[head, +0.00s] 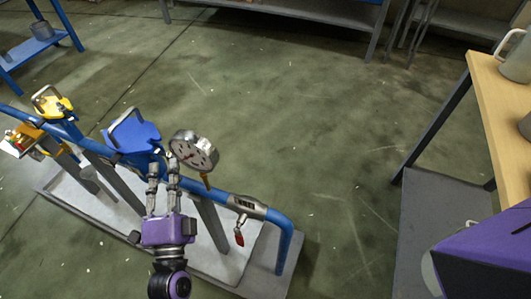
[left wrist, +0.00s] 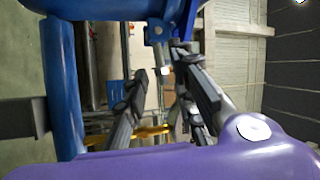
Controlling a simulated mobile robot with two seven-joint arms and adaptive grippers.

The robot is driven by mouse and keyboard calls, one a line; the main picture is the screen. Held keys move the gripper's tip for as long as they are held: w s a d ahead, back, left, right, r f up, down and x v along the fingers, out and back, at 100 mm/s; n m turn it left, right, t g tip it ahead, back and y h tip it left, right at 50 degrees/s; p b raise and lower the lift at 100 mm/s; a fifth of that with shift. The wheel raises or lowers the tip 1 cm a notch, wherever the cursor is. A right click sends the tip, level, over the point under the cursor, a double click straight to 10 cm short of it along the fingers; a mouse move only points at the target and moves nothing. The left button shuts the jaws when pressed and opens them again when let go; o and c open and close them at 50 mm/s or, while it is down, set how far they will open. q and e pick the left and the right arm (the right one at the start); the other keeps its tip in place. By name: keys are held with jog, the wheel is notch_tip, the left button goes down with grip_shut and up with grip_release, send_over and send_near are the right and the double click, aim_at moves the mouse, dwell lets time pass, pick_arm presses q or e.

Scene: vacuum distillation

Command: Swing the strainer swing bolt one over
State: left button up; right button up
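My left gripper (head: 162,172) is at the strainer's right side, below the gauge. Its fingers (left wrist: 160,68) are apart with nothing clearly between them. My right gripper is out of view; my purple right arm shows at bottom right.
A round pressure gauge (head: 194,151) stands close beside the left fingers. A yellow-handled fitting (head: 52,103) is further left, and a small red-tagged valve (head: 239,236) is to the right. A wooden-topped table (head: 488,115) with grey vessels is at right. The middle floor is clear.

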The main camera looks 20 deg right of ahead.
aim_at(169, 157)
pick_arm(q)
jog(key=shift+x, duration=1.6)
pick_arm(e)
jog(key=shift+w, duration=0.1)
pick_arm(q)
jog(key=shift+c, duration=0.5)
grip_shut()
jog(key=r+n+p, duration=0.1)
jog(key=p, duration=0.1)
jog(key=shift+p, duration=0.4)
jog(key=shift+f+n+g+p, duration=0.1)
jog(key=shift+n+g+p, duration=0.2)
jog(key=shift+g+p, duration=0.1)
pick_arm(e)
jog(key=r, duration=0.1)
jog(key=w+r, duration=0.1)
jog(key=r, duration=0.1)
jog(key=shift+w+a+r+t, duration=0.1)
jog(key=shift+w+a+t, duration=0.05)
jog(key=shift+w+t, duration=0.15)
pick_arm(q)
jog(key=shift+o, duration=0.5)
grip_release()
